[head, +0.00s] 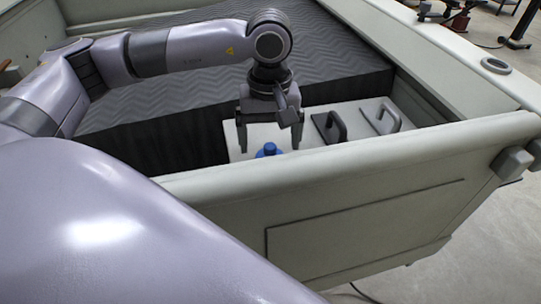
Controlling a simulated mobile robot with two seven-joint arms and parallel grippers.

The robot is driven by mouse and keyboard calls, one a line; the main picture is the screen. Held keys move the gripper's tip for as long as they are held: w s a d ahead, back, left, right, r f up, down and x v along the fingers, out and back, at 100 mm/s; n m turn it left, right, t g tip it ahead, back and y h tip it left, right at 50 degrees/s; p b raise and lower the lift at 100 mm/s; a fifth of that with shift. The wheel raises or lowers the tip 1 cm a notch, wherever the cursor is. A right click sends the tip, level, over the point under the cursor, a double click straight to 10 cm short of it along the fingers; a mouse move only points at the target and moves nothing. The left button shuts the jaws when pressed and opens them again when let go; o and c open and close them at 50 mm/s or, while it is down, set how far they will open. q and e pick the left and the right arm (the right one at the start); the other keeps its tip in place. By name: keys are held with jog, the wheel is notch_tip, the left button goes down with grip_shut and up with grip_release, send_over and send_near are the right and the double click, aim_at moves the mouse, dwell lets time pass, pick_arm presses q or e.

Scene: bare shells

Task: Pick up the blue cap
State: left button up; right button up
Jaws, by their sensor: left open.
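The blue cap (268,150) sits low behind the near wall of the pale shell, beside a light panel. Its lower part is hidden by the wall's rim. My left gripper (270,148) points down over it, open, with one finger to the left of the cap and one to the right. I see no contact between the fingers and the cap. My right gripper is not in view.
The pale near wall (365,225) stands between me and the cap. A dark ridged block (335,65) fills the space behind. Two handles, one dark (337,126) and one light (388,117), stand on panels right of the gripper.

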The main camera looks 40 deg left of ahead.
aim_at(270, 146)
pick_arm(q)
notch_tip(270, 146, down, 3)
jog(key=shift+w+b, duration=0.1)
jog(key=shift+b, duration=0.4)
jog(key=shift+r, duration=0.1)
jog(key=shift+c, duration=0.3)
jog(key=c, duration=1.1)
jog(key=shift+o, duration=0.2)
